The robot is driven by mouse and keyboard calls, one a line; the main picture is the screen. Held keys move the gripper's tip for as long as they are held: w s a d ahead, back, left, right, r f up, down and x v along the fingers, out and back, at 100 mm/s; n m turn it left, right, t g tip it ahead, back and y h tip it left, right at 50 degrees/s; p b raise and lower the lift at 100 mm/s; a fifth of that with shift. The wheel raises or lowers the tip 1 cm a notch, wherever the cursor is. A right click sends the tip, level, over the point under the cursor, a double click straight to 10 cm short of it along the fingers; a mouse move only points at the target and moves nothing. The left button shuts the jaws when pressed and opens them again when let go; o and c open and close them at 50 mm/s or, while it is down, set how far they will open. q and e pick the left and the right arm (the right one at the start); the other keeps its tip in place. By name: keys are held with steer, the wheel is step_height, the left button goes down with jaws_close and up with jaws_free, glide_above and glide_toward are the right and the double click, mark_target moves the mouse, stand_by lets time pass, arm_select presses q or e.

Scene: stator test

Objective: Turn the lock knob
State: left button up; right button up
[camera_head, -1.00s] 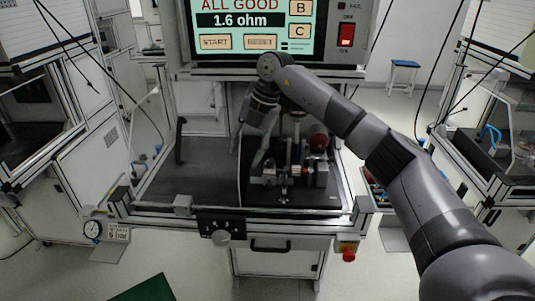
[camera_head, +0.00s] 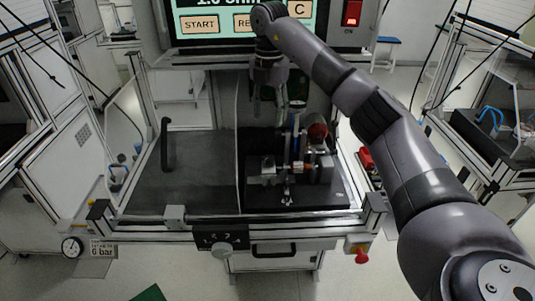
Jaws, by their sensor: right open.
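The likely lock knob is a grey round knob (camera_head: 221,251) on a black plate (camera_head: 221,238) with small white marks. The plate is on the front edge of the test bench, left of its middle. The knob's exact turn angle is too small to tell. My right gripper (camera_head: 267,112) points down over the back of the bench, below the screen, well behind and above the knob. It is open and touches nothing that I can make out. My left gripper is not in view.
A black base plate (camera_head: 327,200) with a clamping fixture (camera_head: 290,165) fills the bench's right half. The left half is a bare dark surface (camera_head: 195,185) with a black handle (camera_head: 166,145). A red emergency button (camera_head: 361,256) and a pressure gauge (camera_head: 72,247) flank the front.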

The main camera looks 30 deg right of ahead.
glide_above(269, 157)
step_height(269, 157, down, 4)
steer(key=f, duration=0.1)
step_height(269, 157, down, 4)
steer(key=shift+f, duration=0.25)
step_height(269, 157, down, 4)
steer(key=shift+r+p, duration=0.2)
steer(key=shift+p, duration=0.25)
steer(key=shift+f, duration=0.45)
jaws_close()
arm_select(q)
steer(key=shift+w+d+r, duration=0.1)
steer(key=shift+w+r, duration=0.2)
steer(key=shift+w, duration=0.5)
